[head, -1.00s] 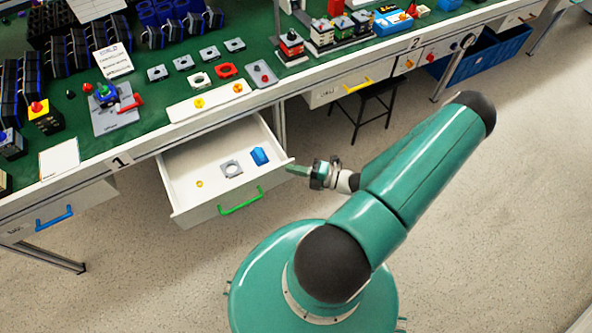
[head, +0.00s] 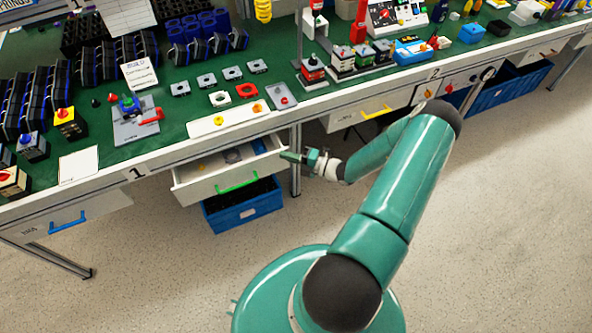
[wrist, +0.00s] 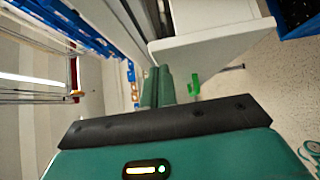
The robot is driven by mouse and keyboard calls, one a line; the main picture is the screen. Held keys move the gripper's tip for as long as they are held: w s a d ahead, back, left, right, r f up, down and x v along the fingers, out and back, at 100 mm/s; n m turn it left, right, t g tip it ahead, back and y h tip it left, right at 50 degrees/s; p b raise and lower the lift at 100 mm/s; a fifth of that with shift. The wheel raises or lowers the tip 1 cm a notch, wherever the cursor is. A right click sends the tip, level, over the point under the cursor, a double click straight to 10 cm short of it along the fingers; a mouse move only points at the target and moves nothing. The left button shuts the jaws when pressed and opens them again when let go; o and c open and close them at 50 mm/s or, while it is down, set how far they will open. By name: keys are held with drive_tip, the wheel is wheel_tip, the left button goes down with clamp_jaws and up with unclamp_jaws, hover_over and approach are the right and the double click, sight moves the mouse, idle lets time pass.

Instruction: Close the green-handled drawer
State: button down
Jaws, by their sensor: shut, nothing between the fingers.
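The white drawer with the green handle (head: 238,185) is partly open under the green-topped workbench in the head view.
A blue bin (head: 243,208) stands on the floor below the drawer. A blue-handled drawer (head: 67,222) is at left and a yellow-handled drawer (head: 376,112) at right, both shut. A table leg (head: 295,165) stands right of the drawer. The speckled floor in front is clear.

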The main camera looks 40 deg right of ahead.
sight(288, 149)
drive_tip(key=shift+w+d, duration=0.3)
drive_tip(key=shift+w, duration=0.75)
drive_tip(key=shift+w+d, duration=0.25)
drive_tip(key=shift+w, duration=0.75)
drive_tip(key=shift+s, duration=0.1)
